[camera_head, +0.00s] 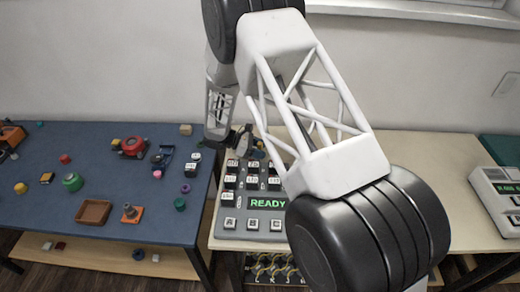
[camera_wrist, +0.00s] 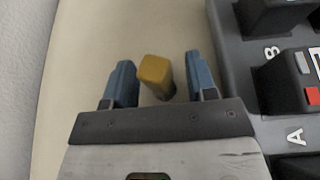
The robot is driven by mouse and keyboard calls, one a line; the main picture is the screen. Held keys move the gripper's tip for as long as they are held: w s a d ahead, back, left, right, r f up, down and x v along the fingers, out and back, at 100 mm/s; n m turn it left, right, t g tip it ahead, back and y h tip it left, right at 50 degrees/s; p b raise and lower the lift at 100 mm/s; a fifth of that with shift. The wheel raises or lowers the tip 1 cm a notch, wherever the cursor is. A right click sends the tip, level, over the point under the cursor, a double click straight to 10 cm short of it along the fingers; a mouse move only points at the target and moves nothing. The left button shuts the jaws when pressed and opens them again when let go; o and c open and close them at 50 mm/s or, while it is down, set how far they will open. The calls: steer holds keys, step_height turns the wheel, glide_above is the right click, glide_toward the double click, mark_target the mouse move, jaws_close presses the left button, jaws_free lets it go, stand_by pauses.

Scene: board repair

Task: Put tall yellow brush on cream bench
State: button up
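The tall yellow brush (camera_wrist: 155,72) shows in the wrist view as a yellow block-like end seen from above, with its lower part in shadow. The cream bench (camera_wrist: 85,55) lies under and around it. My gripper (camera_wrist: 157,64) is open, with one blue finger on each side of the brush. A gap shows at the right finger; the brush lies close to the left one. I cannot tell if the left finger touches. In the head view my gripper (camera_head: 246,138) is small at the bench's back left, and the brush is not clear there.
A dark keypad panel (camera_head: 262,222) with a READY display stands right beside my gripper; it also shows in the wrist view (camera_wrist: 245,80). A blue table (camera_head: 110,190) with several small parts is at left. A white device (camera_head: 498,195) stands at right.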

steer(key=shift+r, duration=0.1)
steer(key=shift+a+r, duration=0.1)
steer(key=shift+a, duration=0.05)
steer(key=v, duration=1.1)
steer(key=shift+a, duration=0.35)
steer(key=shift+r, duration=0.1)
stand_by(0.5)
steer(key=s+d+r+m+g+y, duration=0.1)
steer(key=s+d+r+m+y, duration=0.2)
steer(key=s+d+r, duration=0.35)
steer(key=s+d+r+m+y, duration=0.2)
steer(key=s+d+r+m, duration=0.15)
steer(key=d+r, duration=0.6)
steer(key=s+d+r+m+g+y, duration=0.1)
steer(key=s+d+r+m+y, duration=0.2)
steer(key=s+d+r, duration=0.4)
steer(key=s+d+r+m+t+y, duration=0.1)
steer(key=s+d+r+m, duration=0.1)
steer(key=s, duration=0.6)
steer(key=s+d+r+m+t+y, duration=0.2)
steer(key=s+d+r+m, duration=0.1)
steer(key=s, duration=0.6)
steer(key=s+d+r+m+t+y, duration=0.1)
steer(key=s+d+m, duration=0.3)
steer(key=s, duration=0.4)
steer(key=shift+s+d+r+y, duration=0.15)
steer(key=shift+d+r+y, duration=0.55)
steer(key=shift+d, duration=0.05)
